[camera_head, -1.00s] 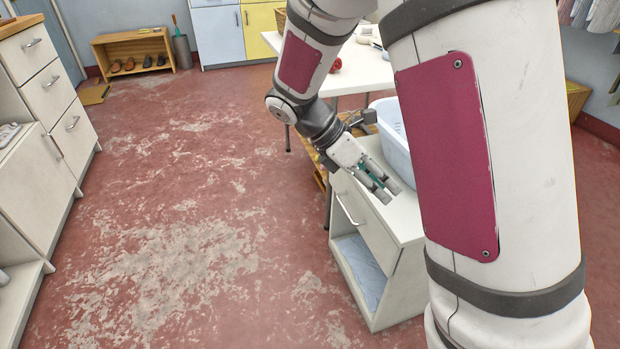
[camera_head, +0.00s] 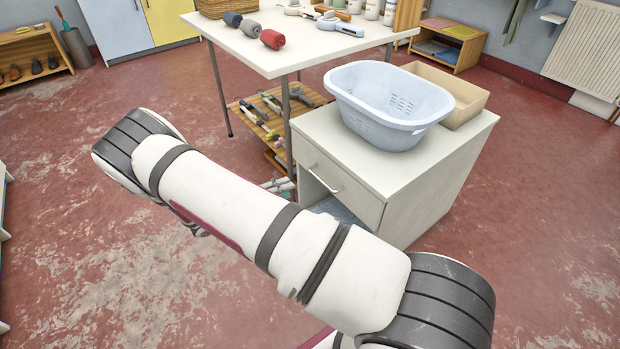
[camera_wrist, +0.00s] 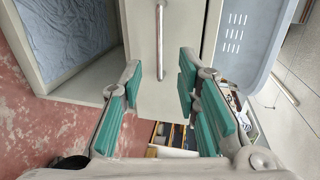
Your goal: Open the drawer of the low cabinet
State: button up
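The low cabinet (camera_head: 440,185) is off-white, with one drawer (camera_head: 352,200) above an open compartment. The drawer front looks flush and shut, with a metal bar handle (camera_head: 322,180). In the wrist view the cabinet appears turned on its side, and the bar handle (camera_wrist: 160,40) runs down the picture in front of the drawer face (camera_wrist: 140,35). My gripper (camera_wrist: 159,78) is open, with green pads to either side of the handle's lower end. I cannot tell how far the fingertips are from the handle. In the head view my arm hides the gripper.
A pale blue laundry basket (camera_head: 385,100) and a cardboard-coloured box (camera_head: 450,88) stand on the cabinet. A white table (camera_head: 270,48) with a lower slatted shelf stands behind it. Blue cloth (camera_wrist: 65,45) lies in the cabinet's open compartment.

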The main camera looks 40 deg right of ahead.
aim_at(318, 177)
jog(key=b+x, duration=0.3)
jog(key=x, duration=1)
jog(key=shift+d+f+b, duration=0.1)
jog(key=shift+d+b, duration=0.25)
grip_shut()
